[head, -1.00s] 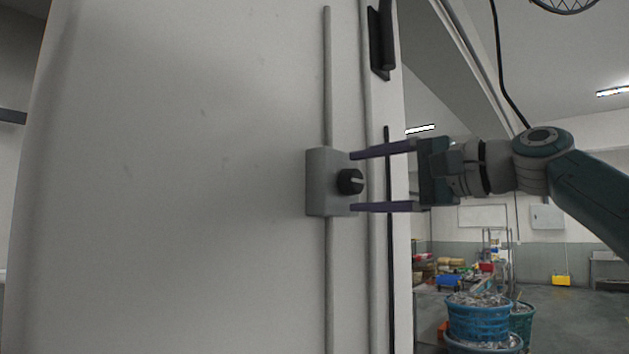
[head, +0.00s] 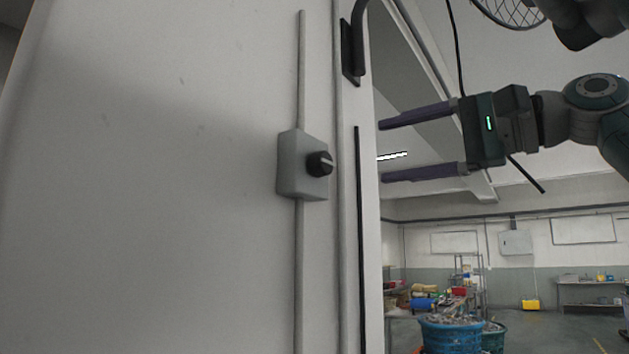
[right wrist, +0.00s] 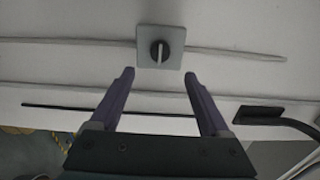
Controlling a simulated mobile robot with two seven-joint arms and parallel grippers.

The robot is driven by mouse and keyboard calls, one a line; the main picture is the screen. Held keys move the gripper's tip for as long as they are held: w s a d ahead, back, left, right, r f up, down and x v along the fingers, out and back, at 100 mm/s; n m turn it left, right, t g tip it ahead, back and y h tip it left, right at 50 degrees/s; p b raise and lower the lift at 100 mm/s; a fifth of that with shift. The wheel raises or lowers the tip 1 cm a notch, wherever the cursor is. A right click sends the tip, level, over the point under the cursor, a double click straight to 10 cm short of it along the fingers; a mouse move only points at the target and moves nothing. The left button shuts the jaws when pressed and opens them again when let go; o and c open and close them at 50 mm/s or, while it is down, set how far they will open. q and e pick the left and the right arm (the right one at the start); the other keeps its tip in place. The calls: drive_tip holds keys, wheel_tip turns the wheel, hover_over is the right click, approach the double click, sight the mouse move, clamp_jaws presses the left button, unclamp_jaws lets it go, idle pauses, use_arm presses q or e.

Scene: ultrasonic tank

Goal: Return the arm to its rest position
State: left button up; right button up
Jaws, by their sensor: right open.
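My right gripper (head: 381,152) is open and empty in the head view, its two purple fingers pointing left. It is to the right of a grey switch box (head: 290,165) with a black knob (head: 320,164) on the pale panel, clear of the knob. In the right wrist view the open fingers (right wrist: 160,80) point toward the panel, and the box (right wrist: 174,36) with its knob (right wrist: 159,50) shows beyond the fingertips with nothing between them. The right arm comes in from the right. My left gripper is not in view.
The large pale panel (head: 150,200) fills the left. A dark handle (head: 356,45) juts out at its upper edge, left of and above the gripper. A round wire guard (head: 510,10) is at the top. Blue baskets (head: 448,334) stand low in the room beyond.

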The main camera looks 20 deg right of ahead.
idle(0.3)
drive_tip(key=s+a+f+n+g+h+p, duration=0.2)
drive_tip(key=s+f, duration=0.1)
drive_tip(key=f, duration=0.7)
drive_tip(key=s+a+f+n+g+h+p, duration=0.1)
drive_tip(key=s+a+f+n+g+h, duration=0.1)
drive_tip(key=f, duration=0.7)
drive_tip(key=s+a+f+n+g+h+p, duration=0.2)
drive_tip(key=s+a+f+n, duration=0.1)
drive_tip(key=f, duration=0.7)
drive_tip(key=s+f+n+g+h+p, duration=0.1)
drive_tip(key=s+f, duration=0.3)
drive_tip(key=s, duration=0.7)
drive_tip(key=s+d+f+n+g+h+p, duration=0.1)
drive_tip(key=s+f+n+g+h+p, duration=0.1)
drive_tip(key=s, duration=1)
wheel_tip(320, 180, down, 3)
drive_tip(key=n+g+h, duration=0.1)
drive_tip(key=n, duration=0.1)
drive_tip(key=shift+d+n+g+h, duration=0.25)
drive_tip(key=shift+n+g+h, duration=0.05)
drive_tip(key=shift+h, duration=0.1)
drive_tip(key=shift+c, duration=0.3)
